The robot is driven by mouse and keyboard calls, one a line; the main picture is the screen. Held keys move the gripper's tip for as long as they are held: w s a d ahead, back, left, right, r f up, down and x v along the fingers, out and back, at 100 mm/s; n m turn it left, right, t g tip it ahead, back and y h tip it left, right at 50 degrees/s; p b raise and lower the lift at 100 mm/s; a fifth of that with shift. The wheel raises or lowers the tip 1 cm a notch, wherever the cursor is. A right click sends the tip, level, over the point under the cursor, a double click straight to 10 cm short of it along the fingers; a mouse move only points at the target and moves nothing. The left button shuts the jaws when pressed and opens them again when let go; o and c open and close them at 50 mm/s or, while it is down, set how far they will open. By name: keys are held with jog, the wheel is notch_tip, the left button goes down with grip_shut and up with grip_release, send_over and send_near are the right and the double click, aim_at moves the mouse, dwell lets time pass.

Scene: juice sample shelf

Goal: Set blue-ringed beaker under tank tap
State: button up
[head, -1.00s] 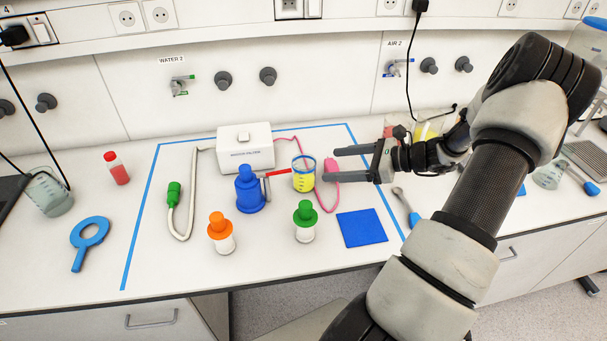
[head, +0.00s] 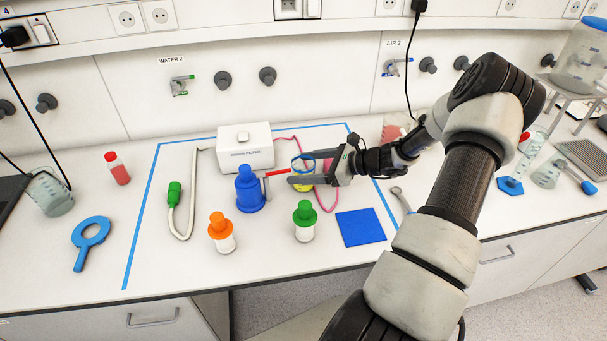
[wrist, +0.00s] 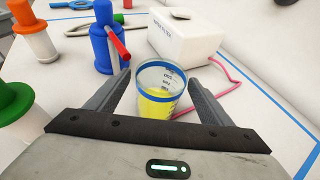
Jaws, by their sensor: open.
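The blue-ringed beaker (head: 303,187) holds yellow liquid and stands upright on the bench. It also shows in the wrist view (wrist: 160,76), with its blue rim clear. My gripper (head: 292,167) is open, and its fingers lie on either side of the beaker; in the wrist view (wrist: 158,78) narrow gaps seem to remain at both sides. In the head view the fingers hide part of the beaker. The tank (head: 583,62) is a clear vessel with a blue top on a raised stand at the upper right, cut by the picture's edge. I cannot clearly make out its tap.
A blue bottle (head: 249,196) with a red handle stands close left of the beaker, the white box (head: 246,152) behind. A green-capped jar (head: 305,225) and blue square (head: 360,228) are in front. A blue-based cylinder (head: 510,186) and flask (head: 547,173) stand right, below the tank.

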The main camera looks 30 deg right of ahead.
jog(key=shift+c, duration=0.2)
jog(key=c, duration=1.3)
jog(key=shift+c, duration=0.2)
jog(key=shift+r, duration=0.3)
